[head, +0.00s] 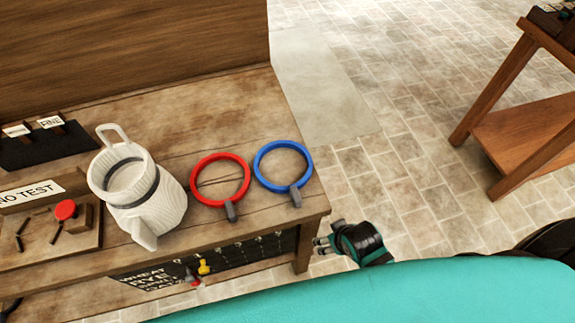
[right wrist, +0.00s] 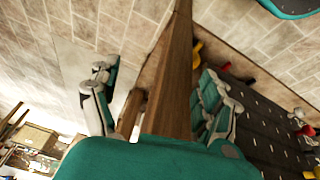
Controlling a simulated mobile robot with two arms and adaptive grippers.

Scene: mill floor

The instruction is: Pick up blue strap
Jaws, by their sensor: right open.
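The blue strap (head: 283,144) is a closed ring with a grey tab, lying flat on the wooden bench top (head: 230,110) near its right front corner. My right gripper (head: 321,245) is open and empty, just off the bench's right front corner, in front of and to the right of the blue strap and apart from it. In the right wrist view the open fingers of this gripper (right wrist: 158,82) stand on either side of a wooden bench edge (right wrist: 172,85). The blue strap does not show there. My left gripper is not in view.
A red strap (head: 220,156) lies just left of the blue one. A white ribbed jug (head: 150,200) stands further left, beside a "NO TEST" board (head: 30,192). A dark panel (head: 240,255) with pegs hangs on the bench front. Tiled floor (head: 360,150) is open to the right.

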